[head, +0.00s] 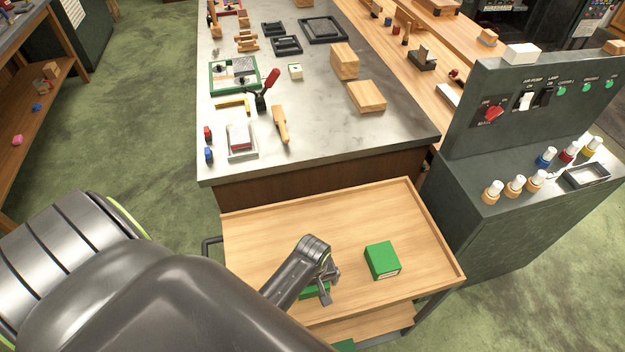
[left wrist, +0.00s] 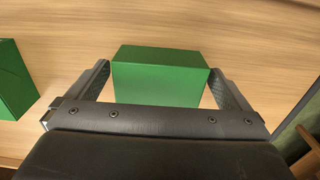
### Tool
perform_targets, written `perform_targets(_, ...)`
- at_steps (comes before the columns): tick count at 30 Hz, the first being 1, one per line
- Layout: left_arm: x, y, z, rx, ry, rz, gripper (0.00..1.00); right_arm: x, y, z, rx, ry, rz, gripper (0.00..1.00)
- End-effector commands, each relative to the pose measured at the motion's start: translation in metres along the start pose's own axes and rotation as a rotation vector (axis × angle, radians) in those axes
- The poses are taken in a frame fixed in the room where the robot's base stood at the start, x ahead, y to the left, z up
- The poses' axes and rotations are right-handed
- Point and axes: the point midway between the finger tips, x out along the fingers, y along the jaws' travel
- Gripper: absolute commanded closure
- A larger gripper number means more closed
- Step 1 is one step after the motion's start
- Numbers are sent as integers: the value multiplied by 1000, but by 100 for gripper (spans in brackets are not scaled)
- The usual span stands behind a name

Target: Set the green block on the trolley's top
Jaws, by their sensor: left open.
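The wooden trolley top (head: 270,230) holds two green blocks. One green block (head: 382,261) stands free toward the right; another green block (head: 313,292) is partly hidden under my left gripper (head: 326,284). In the left wrist view, a green block (left wrist: 160,78) lies between the two fingers of my open left gripper (left wrist: 160,84), one finger on each side. It appears to rest on the wood surface. The other green block (left wrist: 14,78) shows at the left edge. My right gripper is not in view.
A grey-topped workbench (head: 310,135) with tools and wooden blocks stands behind the trolley. A dark control cabinet (head: 470,190) with switches and bottles is close on the right. The trolley has a raised rim; its back left area is clear. A bit of green (head: 343,345) shows below.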

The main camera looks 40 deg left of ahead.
Motion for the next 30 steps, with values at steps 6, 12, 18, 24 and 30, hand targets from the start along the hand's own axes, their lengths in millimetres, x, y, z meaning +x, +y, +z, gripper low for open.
perform_targets(6,-11,0,0,0,2,2,0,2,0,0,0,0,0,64)
perform_targets(12,-40,1,-1,0,3,4,0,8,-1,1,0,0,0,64)
perform_targets(18,-75,1,0,-1,2,5,0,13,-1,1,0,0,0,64)
perform_targets(24,-105,1,0,0,2,4,0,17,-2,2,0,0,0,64)
perform_targets(30,-120,0,0,0,1,1,0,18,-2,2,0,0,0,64)
